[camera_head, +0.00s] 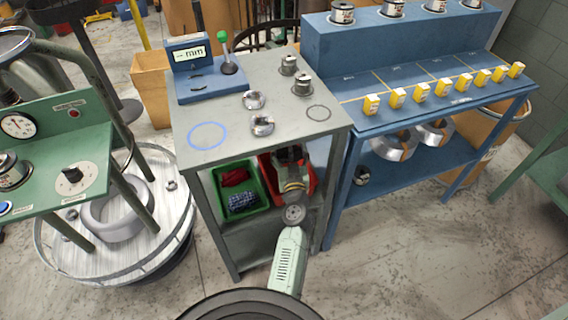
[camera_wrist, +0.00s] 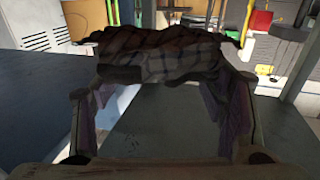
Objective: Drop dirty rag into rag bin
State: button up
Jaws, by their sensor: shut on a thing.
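A dark, dirty-looking checked rag (camera_wrist: 165,52) is pinched between the two fingers of my gripper (camera_wrist: 160,85) in the wrist view. The rag hangs across the fingertips, clear of the surface below. In the head view my gripper (camera_head: 291,160) reaches into the front of the grey workbench at shelf level. A red bin (camera_head: 309,178) on the shelf is partly hidden behind my gripper and wrist. I cannot tell whether the rag is over the bin's opening.
A green bin (camera_head: 216,198) with red and blue cloths stands left of the red bin. The grey bench top (camera_head: 215,112) overhangs the shelf, and bench legs stand either side. A blue bench (camera_head: 410,120) adjoins right. A green machine table (camera_head: 75,160) stands left.

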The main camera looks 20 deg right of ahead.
jog(key=shift+s+f+b, duration=0.1)
jog(key=shift+f+b, duration=2.25)
jog(key=shift+f, duration=0.6)
jog(key=o, duration=1.1)
jog(key=shift+c, duration=0.2)
jog(key=v, duration=1.2)
